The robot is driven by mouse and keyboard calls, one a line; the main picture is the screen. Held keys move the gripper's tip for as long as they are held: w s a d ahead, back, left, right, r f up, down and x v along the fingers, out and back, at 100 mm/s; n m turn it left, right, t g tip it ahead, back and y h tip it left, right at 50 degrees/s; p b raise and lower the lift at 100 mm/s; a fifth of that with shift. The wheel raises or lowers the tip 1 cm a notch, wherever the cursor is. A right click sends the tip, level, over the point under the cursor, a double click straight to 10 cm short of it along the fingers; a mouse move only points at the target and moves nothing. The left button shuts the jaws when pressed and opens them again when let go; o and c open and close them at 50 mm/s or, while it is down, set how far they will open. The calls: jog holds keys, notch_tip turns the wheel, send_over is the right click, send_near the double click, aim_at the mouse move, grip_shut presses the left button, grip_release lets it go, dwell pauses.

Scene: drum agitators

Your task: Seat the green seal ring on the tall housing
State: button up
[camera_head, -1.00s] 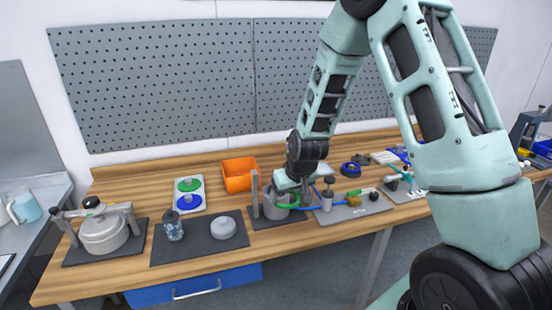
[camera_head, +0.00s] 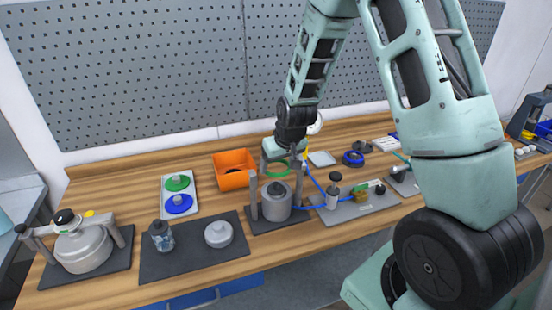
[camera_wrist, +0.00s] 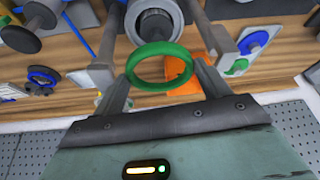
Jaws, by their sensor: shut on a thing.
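The green seal ring (camera_head: 277,177) is held in my gripper (camera_head: 278,160), just above the grey cylindrical tall housing (camera_head: 277,206) in the head view. The housing stands upright on a dark plate between posts. In the wrist view the green ring (camera_wrist: 160,87) lies between the two fingers of my gripper (camera_wrist: 160,75), which are shut on it. The top of the housing (camera_wrist: 158,24) shows beyond the ring, with dark round parts at its centre. The ring is apart from the housing in the head view.
An orange bin (camera_head: 233,177) stands behind and left. A tray (camera_head: 165,193) holds a green and a blue disc. A lidded pot (camera_head: 84,252) stands at far left. A valve plate with blue hose (camera_head: 352,207) lies close on the right.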

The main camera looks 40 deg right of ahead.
aim_at(278, 186)
jog(key=shift+f+b, duration=2.8)
jog(key=shift+f, duration=0.9)
jog(key=shift+f, duration=0.15)
jog(key=shift+f+b, duration=0.35)
jog(key=shift+b, duration=0.2)
jog(key=shift+f, duration=0.15)
jog(key=shift+s, duration=0.1)
jog(key=o, duration=1)
jog(key=shift+o, duration=0.2)
jog(key=shift+d, duration=0.1)
